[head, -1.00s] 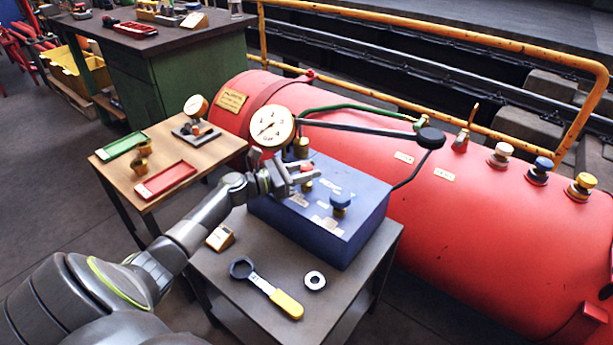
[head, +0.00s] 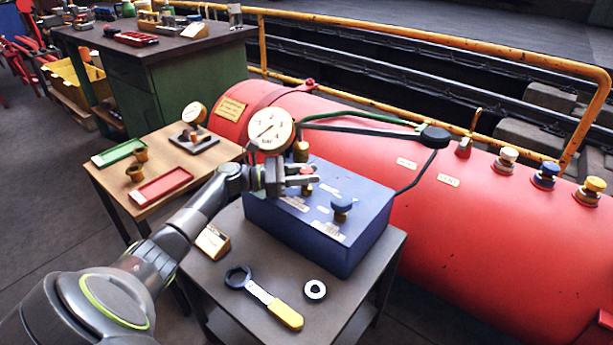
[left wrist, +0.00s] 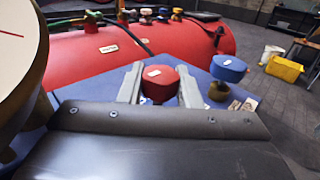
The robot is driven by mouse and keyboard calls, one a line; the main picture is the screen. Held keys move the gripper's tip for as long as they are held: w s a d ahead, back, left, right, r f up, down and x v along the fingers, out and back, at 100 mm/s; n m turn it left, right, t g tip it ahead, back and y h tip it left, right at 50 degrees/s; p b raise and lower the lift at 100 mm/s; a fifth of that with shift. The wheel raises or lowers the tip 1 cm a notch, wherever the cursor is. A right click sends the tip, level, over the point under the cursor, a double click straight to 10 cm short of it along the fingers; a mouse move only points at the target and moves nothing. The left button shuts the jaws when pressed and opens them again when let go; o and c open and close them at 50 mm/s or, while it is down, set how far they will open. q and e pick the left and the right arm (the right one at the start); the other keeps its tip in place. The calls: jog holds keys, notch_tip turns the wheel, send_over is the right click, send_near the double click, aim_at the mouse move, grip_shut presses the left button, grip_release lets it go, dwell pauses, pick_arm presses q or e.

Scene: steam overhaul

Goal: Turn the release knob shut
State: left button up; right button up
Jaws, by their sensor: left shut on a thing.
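The release knob, a red knob (left wrist: 161,82), sits on top of the blue box (head: 317,232). My left gripper (head: 303,178) reaches over the box from the left and is shut on the red knob. In the left wrist view its two fingers (left wrist: 160,86) stand on either side of the knob. In the head view the fingers cover most of the knob. A blue knob (head: 341,206) stands on the box to the right of it; it also shows in the left wrist view (left wrist: 228,68). My right gripper is not in view.
A round gauge (head: 270,130) stands close behind my left gripper. A red tank (head: 480,235) with several valves lies behind the box. A yellow-handled wrench (head: 263,297) and a metal ring (head: 315,290) lie on the front table. Red and green trays (head: 161,186) lie on the wooden table.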

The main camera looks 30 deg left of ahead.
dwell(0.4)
pick_arm(q)
jog(key=o, duration=0.9)
jog(key=shift+o, duration=0.2)
jog(key=shift+a, duration=0.1)
jog(key=v, duration=1.7)
jog(key=shift+s+a, duration=0.1)
